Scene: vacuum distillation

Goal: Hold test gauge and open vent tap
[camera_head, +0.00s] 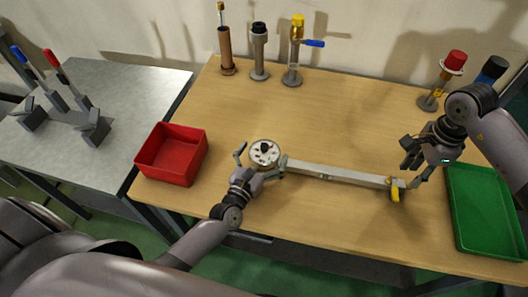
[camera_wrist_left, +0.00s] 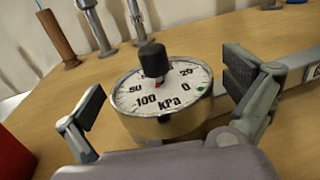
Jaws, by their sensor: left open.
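The test gauge (camera_head: 265,153) is a round white dial with a black knob at its centre. It sits at the left end of a long metal bar (camera_head: 335,174) on the wooden table. In the left wrist view, the gauge (camera_wrist_left: 160,95) reads kPa on a brass-coloured body. My left gripper (camera_head: 260,158) is open, one finger on each side of the gauge, with visible gaps. A yellow lever (camera_head: 394,190), apparently the vent tap, is at the bar's right end. My right gripper (camera_head: 409,172) is open and empty just beyond and right of the lever.
A red bin (camera_head: 172,153) stands at the left and a green tray (camera_head: 487,212) at the right. Upright fittings stand along the back, one with a blue lever (camera_head: 314,43). A red-capped fitting (camera_head: 444,80) stands near my right arm. The table behind the bar is clear.

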